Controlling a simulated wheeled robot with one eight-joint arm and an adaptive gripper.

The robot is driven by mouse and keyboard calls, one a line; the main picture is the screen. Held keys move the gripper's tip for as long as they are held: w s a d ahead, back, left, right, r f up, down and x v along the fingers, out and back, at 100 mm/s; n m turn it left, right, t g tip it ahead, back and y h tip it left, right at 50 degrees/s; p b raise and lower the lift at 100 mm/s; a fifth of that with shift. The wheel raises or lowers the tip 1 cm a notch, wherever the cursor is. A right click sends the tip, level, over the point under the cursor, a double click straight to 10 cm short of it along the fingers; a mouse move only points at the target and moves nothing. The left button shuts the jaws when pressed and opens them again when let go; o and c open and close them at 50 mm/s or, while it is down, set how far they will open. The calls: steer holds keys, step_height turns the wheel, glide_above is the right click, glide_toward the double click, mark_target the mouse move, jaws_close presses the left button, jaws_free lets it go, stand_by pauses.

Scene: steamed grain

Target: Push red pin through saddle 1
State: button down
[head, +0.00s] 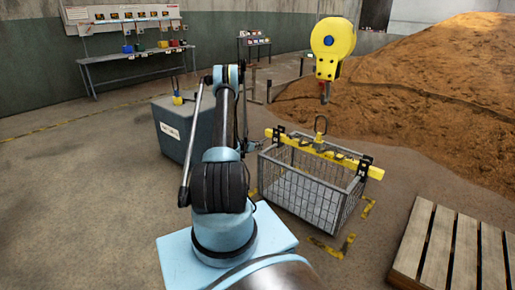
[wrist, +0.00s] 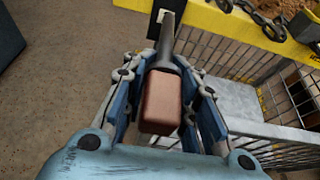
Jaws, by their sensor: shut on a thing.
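My gripper (wrist: 164,72) is shut on the pin, whose reddish-brown block-shaped end (wrist: 161,103) sits between the blue fingers in the wrist view. A dark grey shaft (wrist: 168,42) runs from it, away from the camera. The shaft's far end lies at or right before a black-and-white saddle bracket (wrist: 167,7) on the end of the yellow beam (wrist: 225,22). I cannot tell whether it has entered the hole. In the head view the left saddle (head: 278,132) is beside my gripper (head: 249,146), which is small and partly hidden by my arm. Another black saddle (head: 364,165) is at the beam's right end.
The beam lies across a wire-mesh basket (head: 312,190), with a chain (wrist: 262,22) on it. A yellow hoist hook (head: 334,48) hangs above. A grey cabinet (head: 182,133) stands left, a wooden pallet (head: 452,245) at right front, and a brown grain heap (head: 430,85) behind.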

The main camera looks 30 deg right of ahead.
steer(key=shift+w+d, duration=0.35)
steer(key=shift+d, duration=0.45)
steer(key=shift+w+d, duration=0.2)
steer(key=shift+d, duration=0.5)
steer(key=shift+w+d, duration=0.3)
steer(key=shift+d, duration=0.35)
steer(key=shift+w+d, duration=0.25)
steer(key=shift+d, duration=0.35)
steer(key=shift+w+d, duration=0.25)
steer(key=shift+d, duration=0.45)
steer(key=shift+w+d, duration=0.15)
steer(key=shift+d, duration=0.15)
